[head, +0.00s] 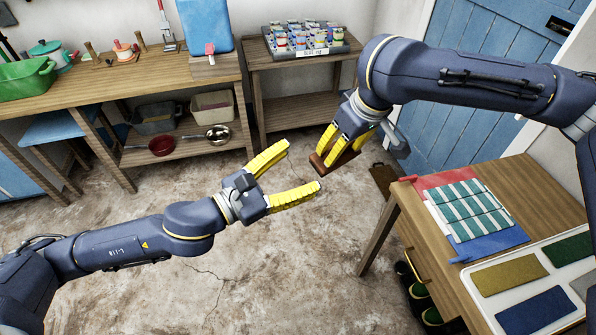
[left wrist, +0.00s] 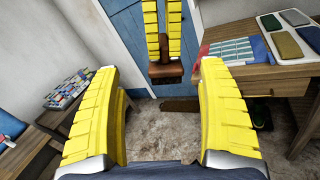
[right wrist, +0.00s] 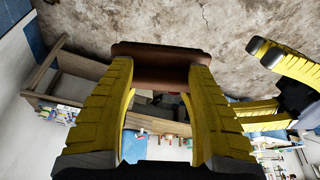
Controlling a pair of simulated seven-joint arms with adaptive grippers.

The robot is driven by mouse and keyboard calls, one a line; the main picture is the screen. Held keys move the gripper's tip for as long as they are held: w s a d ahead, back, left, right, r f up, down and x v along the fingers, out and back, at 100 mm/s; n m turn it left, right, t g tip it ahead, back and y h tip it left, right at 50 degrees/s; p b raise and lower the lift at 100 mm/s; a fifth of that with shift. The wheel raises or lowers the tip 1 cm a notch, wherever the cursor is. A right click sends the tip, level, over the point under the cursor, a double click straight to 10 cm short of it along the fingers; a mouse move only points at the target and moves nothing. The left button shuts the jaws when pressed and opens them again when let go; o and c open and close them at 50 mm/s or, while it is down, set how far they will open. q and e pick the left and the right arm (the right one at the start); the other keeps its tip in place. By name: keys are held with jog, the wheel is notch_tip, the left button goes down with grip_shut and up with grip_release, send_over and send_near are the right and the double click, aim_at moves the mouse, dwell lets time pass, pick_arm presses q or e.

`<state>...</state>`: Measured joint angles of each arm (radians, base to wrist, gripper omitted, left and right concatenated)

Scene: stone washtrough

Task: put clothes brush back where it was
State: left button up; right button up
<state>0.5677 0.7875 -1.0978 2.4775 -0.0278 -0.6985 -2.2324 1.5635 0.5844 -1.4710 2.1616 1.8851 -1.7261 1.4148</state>
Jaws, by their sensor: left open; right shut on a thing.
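The clothes brush (head: 337,157) is a brown wooden block with a dark underside. My right gripper (head: 341,143) is shut on it and holds it in the air between the two tables. The brush also shows between the yellow fingers in the right wrist view (right wrist: 160,68). In the left wrist view the brush (left wrist: 166,70) hangs ahead, beyond the open fingers. My left gripper (head: 303,168) is open and empty, its fingertips close to the brush on its left side. In the head view I cannot tell whether a fingertip touches it.
A wooden table (head: 424,222) at right bears a striped cloth (head: 468,211) and a white tray (head: 485,306) of coloured pads. A back table (head: 262,76) holds a crate of small jars (head: 304,38). A long bench (head: 110,80) stands at left. The floor between is mostly clear.

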aim_at(344, 152)
pick_arm(q)
jog(key=shift+m, duration=0.3)
jog(key=x, duration=0.7)
jog(key=s+x, duration=0.1)
jog(key=x, duration=0.3)
jog(key=shift+w+d, duration=0.2)
jog(key=shift+d, duration=0.45)
jog(key=shift+c, duration=0.6)
jog(key=c, duration=1.5)
jog(key=shift+f, duration=0.1)
grip_shut()
jog(key=shift+s+d, duration=0.1)
jog(key=shift+s, duration=0.05)
